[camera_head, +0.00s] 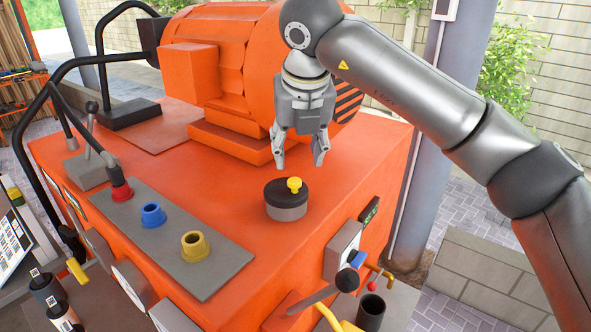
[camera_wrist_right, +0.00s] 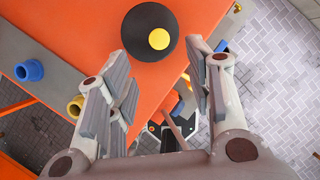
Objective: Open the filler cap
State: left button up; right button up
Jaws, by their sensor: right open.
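The filler cap (camera_head: 287,199) is a round black cap with a yellow knob (camera_head: 294,185), set on a grey collar on top of the orange machine (camera_head: 240,235). In the right wrist view the black cap (camera_wrist_right: 135,40) and its yellow knob (camera_wrist_right: 159,39) lie beyond the fingers, near the top edge. My right gripper (camera_head: 300,163) points down above the cap, apart from it. Its fingers are spread and hold nothing; the wrist view shows the open gripper (camera_wrist_right: 165,75) too. My left gripper is not in view.
A grey plate (camera_head: 215,278) with red (camera_head: 121,191), blue (camera_head: 152,215) and yellow (camera_head: 194,246) sockets lies left of the cap. The large orange motor housing (camera_head: 215,65) stands behind it. A grey box (camera_head: 343,250) with levers is at the machine's right front.

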aim_at(295, 180)
jog(key=p+x, duration=0.2)
jog(key=x, duration=0.3)
jog(key=shift+w, duration=0.1)
jog(key=shift+p+x, duration=0.45)
jog(key=shift+x, duration=1.45)
jog(key=shift+c, duration=0.9)
jog(key=c, duration=0.5)
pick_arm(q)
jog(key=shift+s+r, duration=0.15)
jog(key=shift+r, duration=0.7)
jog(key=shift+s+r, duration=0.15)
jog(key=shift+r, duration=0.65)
pick_arm(e)
grip_shut()
